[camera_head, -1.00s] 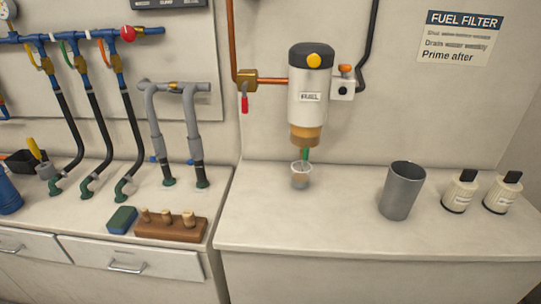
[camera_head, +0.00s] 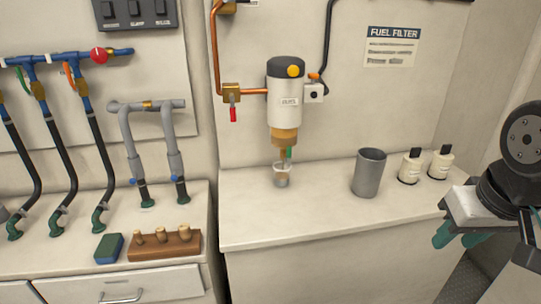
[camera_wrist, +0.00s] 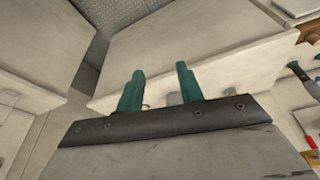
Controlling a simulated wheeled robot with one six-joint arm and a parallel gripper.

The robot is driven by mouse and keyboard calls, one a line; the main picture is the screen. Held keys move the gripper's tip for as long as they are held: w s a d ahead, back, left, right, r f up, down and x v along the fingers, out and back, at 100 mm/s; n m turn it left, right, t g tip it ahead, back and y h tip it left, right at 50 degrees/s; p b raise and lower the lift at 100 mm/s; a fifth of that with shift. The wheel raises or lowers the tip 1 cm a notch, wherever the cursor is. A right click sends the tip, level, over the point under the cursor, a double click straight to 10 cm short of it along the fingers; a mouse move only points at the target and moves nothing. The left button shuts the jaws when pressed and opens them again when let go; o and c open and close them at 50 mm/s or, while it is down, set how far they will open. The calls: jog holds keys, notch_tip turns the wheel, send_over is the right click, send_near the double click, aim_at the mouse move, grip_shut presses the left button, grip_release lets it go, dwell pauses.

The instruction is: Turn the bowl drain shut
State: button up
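The fuel filter (camera_head: 284,110) hangs on the wall, with a white body, a dark cap with a yellow knob and an amber bowl (camera_head: 285,135) at its bottom. The bowl drain (camera_head: 290,153) shows as a small green piece under the bowl. A small clear cup (camera_head: 282,174) stands on the counter directly below it. My gripper (camera_head: 456,238) is at the right, in front of the counter and well away from the drain. In the wrist view its two green fingers (camera_wrist: 160,88) are apart with nothing between them.
A grey cup (camera_head: 369,174) and two white bottles (camera_head: 411,167) (camera_head: 441,162) stand on the counter (camera_head: 330,215) right of the filter. A red-handled valve (camera_head: 233,112) is on the copper pipe. The counter's front is clear.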

jog(key=w+a+f+n+t, duration=0.1)
jog(key=w+a+t, duration=0.1)
jog(key=w, duration=0.4)
jog(key=w+a+f+t, duration=0.1)
jog(key=w+a, duration=0.1)
jog(key=w, duration=0.4)
jog(key=n+t+y, duration=0.4)
jog(key=t+y, duration=0.4)
jog(key=t, duration=0.2)
send_near(290, 151)
jog(key=w, duration=0.1)
jog(key=x, duration=0.7)
jog(key=shift+w+a+r, duration=0.15)
jog(key=shift+a, duration=0.1)
